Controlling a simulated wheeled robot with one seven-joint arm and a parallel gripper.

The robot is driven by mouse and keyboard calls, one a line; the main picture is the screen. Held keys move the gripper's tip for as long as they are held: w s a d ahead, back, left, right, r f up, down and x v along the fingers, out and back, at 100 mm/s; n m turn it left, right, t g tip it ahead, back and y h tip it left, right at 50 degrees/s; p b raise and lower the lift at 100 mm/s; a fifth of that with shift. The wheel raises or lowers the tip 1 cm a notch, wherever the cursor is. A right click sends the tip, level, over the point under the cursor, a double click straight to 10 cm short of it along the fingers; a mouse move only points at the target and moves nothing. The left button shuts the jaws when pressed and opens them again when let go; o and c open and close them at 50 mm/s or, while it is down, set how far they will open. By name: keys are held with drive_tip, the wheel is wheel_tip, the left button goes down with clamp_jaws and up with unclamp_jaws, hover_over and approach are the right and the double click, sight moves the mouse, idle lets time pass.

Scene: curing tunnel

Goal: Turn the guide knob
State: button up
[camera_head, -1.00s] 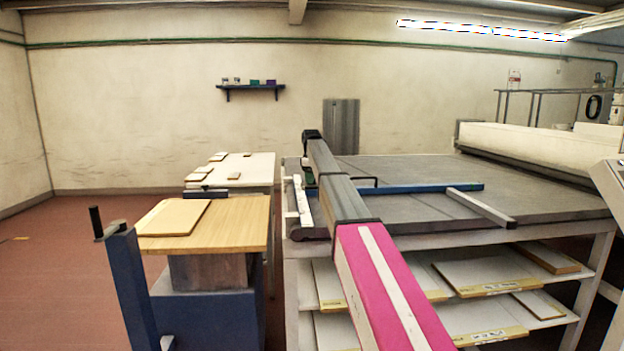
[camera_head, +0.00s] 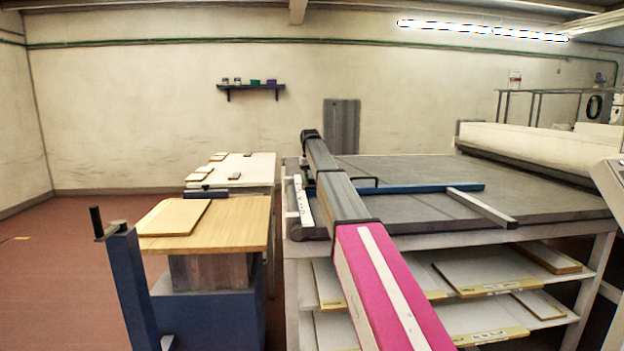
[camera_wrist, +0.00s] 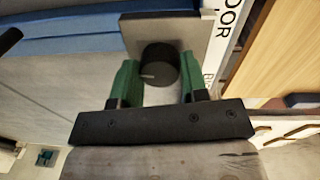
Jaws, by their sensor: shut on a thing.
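The guide knob (camera_wrist: 158,66) is a round black knob with a short pale mark on its face. It sits on a grey metal plate (camera_wrist: 190,32) beside a blue bar (camera_wrist: 70,38) in the wrist view. My gripper (camera_wrist: 158,60) has green fingers on both sides of the knob and is shut on it. In the head view the blue bar (camera_head: 430,188) lies across the grey table (camera_head: 410,220). My arm hides the knob and gripper there.
A white lettered strip (camera_wrist: 230,22) lies right of the plate. A wood-topped stand (camera_head: 240,222) with a board (camera_head: 172,217) is left of the grey table. Panels (camera_head: 470,277) fill the shelves below.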

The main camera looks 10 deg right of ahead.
drive_tip(key=shift+m, duration=2)
drive_tip(key=o, duration=0.9)
drive_tip(key=shift+r, duration=0.1)
drive_tip(key=r, duration=1)
drive_tip(key=shift+w+a+r, duration=0.1)
drive_tip(key=shift+a+r, duration=0.25)
